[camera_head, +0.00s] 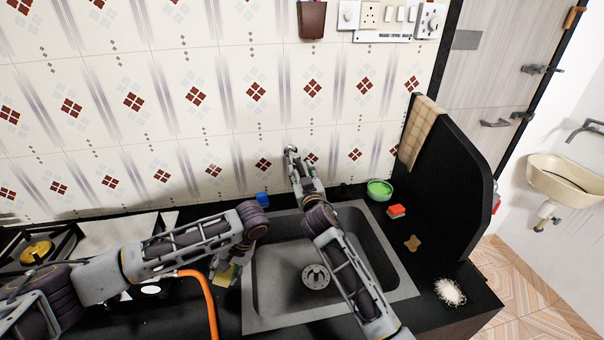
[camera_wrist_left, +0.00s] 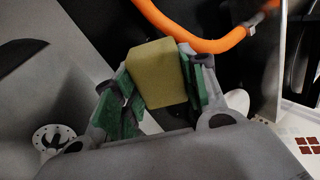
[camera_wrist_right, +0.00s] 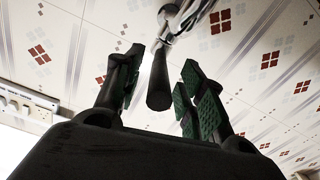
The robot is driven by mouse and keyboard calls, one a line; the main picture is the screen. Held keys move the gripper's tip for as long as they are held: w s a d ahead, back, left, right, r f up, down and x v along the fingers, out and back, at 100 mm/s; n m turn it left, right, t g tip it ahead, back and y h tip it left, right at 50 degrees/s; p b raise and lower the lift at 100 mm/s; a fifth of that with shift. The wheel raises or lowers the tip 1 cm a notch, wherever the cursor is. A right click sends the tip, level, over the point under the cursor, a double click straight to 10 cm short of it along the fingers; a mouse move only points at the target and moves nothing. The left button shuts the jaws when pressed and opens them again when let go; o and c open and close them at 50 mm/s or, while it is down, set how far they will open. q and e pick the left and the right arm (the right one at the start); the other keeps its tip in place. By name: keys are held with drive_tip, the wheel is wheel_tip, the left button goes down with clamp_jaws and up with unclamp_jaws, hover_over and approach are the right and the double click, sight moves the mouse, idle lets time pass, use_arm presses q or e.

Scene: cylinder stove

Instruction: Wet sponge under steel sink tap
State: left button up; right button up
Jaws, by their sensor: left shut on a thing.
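A yellow sponge (camera_wrist_left: 158,72) is pinched between the green-padded fingers of my left gripper (camera_wrist_left: 160,85). In the head view the sponge (camera_head: 223,277) is partly hidden at the left rim of the steel sink (camera_head: 268,285). My right gripper (camera_wrist_right: 160,85) is at the back of the sink by the wall. Its fingers are apart, with the dark end of the steel tap (camera_wrist_right: 158,82) showing between them; I cannot tell whether they touch it. In the head view my right arm hides much of the tap.
A green bowl (camera_head: 380,190), a red-and-green sponge (camera_head: 396,211), a brown piece (camera_head: 412,243) and a white scrubber (camera_head: 450,291) lie right of the sink. A black partition (camera_head: 452,170) bounds that side. An orange hose (camera_head: 209,300) runs by my left arm.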

drive_tip(key=shift+c, duration=0.5)
clamp_jaws()
use_arm(q)
drive_tip(key=shift+r, duration=0.1)
use_arm(e)
drive_tip(key=shift+d, duration=0.1)
